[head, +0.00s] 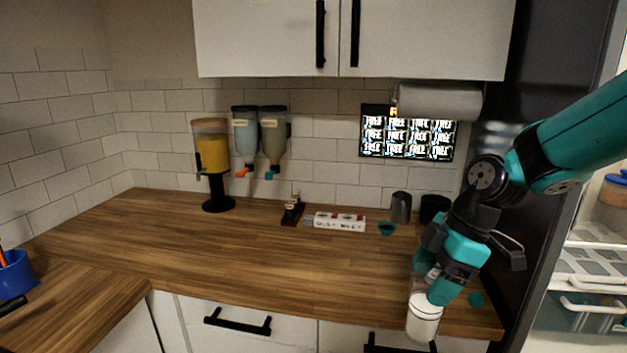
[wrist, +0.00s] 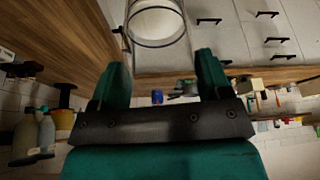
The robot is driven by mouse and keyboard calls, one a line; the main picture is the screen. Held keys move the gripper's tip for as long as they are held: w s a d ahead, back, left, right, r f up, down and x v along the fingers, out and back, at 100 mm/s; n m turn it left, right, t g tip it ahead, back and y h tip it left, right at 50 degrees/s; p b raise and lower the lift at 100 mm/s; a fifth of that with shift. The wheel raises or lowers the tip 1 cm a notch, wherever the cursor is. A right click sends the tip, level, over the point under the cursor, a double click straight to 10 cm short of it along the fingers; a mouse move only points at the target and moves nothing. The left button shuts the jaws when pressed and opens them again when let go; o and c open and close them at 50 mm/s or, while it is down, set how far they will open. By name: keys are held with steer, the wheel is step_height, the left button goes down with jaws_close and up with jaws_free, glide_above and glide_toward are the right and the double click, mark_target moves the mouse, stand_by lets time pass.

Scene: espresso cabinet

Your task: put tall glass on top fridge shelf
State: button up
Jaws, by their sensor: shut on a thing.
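The tall glass (head: 423,318) is a pale, whitish cylinder at the lower right of the head view, in front of the counter's front edge. Its round rim and clear wall show at the top of the wrist view (wrist: 157,22). My gripper (head: 437,293) is shut on the glass. Its two teal fingers (wrist: 160,65) stand apart in the wrist view, with the glass beyond their tips; the exact contact is hard to see. The fridge (head: 590,268) is at the right edge, its pale interior and shelves partly visible. Its top shelf cannot be made out clearly.
A dark tall panel (head: 520,200) stands between the counter (head: 270,255) and the fridge interior. A jar with a blue lid (head: 613,190) is inside the fridge. Dark cups (head: 401,207) and a white box (head: 340,222) stand at the counter's back. The counter's middle is clear.

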mark_target(433, 310)
steer(key=s+d+f+m+t+h, duration=0.1)
steer(key=d+f+m+t+h, duration=0.1)
steer(key=d+f+m, duration=0.3)
steer(key=s+d+f+m+t+h, duration=0.2)
steer(key=d+f+m, duration=0.3)
steer(key=f+m, duration=0.7)
step_height(433, 310, down, 8)
steer(key=shift+d+r+m+t+b, duration=0.2)
steer(key=shift+m+t+b, duration=0.1)
steer(key=shift+m+b, duration=0.1)
steer(key=shift+s, duration=0.15)
